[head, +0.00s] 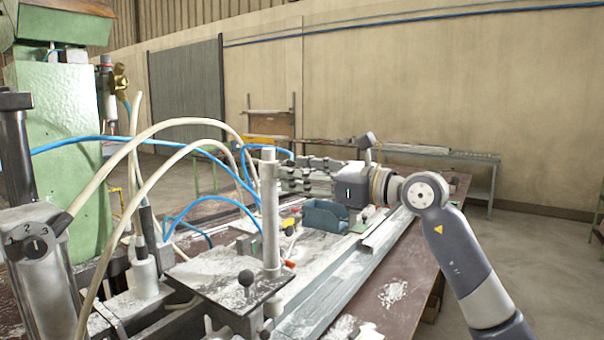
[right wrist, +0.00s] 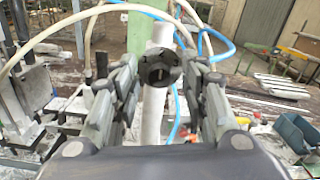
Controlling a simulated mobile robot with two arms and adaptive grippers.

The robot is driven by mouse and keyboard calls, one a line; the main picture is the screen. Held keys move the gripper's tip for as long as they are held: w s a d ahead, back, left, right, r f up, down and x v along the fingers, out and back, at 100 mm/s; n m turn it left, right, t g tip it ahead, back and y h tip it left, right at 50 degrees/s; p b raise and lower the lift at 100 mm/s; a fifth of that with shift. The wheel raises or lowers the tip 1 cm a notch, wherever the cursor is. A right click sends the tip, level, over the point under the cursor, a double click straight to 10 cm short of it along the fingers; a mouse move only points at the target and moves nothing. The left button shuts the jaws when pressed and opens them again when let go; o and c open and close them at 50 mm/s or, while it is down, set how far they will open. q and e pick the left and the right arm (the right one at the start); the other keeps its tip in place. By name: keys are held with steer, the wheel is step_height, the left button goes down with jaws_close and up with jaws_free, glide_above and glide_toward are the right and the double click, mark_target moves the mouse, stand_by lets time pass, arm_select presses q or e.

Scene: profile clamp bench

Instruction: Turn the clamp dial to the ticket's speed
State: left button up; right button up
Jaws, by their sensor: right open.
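A grey dial with the marks 1, 2 and 3 (head: 36,246) sits on a metal cylinder at the near left in the head view. My right gripper (head: 284,176) reaches in from the right, level, with its fingers toward a pale upright post (head: 269,215). In the right wrist view it (right wrist: 160,95) is open and empty. A dark round knob with a slot (right wrist: 160,69) shows between its fingers, in line with the post; I cannot tell whether anything touches it. I cannot make out a ticket. My left gripper is out of view.
White hoses (head: 165,125) and blue hoses (head: 200,143) arch over the bench around the post. A long metal profile (head: 330,290) runs along the bench. A green machine (head: 75,140) stands at the left.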

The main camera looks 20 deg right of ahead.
jaws_close()
steer(key=shift+m, duration=0.3)
steer(key=m+p, duration=0.4)
steer(key=m, duration=0.7)
steer(key=shift+m, duration=0.3)
stand_by(0.5)
jaws_free()
steer(key=shift+s+d, duration=0.1)
steer(key=shift+s, duration=0.05)
